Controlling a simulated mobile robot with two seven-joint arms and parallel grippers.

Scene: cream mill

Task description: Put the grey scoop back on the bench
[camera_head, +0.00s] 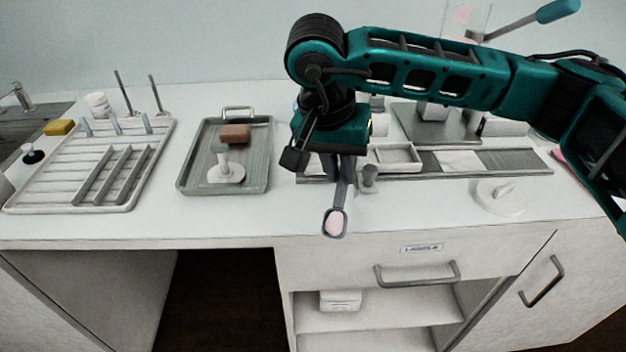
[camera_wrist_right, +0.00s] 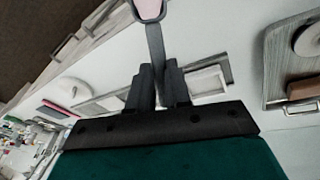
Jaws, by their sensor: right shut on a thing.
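The grey scoop (camera_head: 336,215) has a long handle and a small bowl with something pink in it. My right gripper (camera_head: 340,170) is shut on its handle, and the bowl points toward the bench's front edge. In the right wrist view the scoop's handle (camera_wrist_right: 154,45) rises from between the fingers of my right gripper (camera_wrist_right: 158,85). The white bench (camera_head: 270,215) lies under the scoop. I cannot tell whether the scoop touches the bench or hangs above it. My left gripper is in neither view.
A grey tray (camera_head: 187,170) with a brown block and a white tool stands left of the arm. A drying rack (camera_head: 60,208) is farther left. A grey strip with white dishes (camera_head: 398,156) lies behind, and a round white lid (camera_head: 502,197) at the right. The bench front between is mostly clear.

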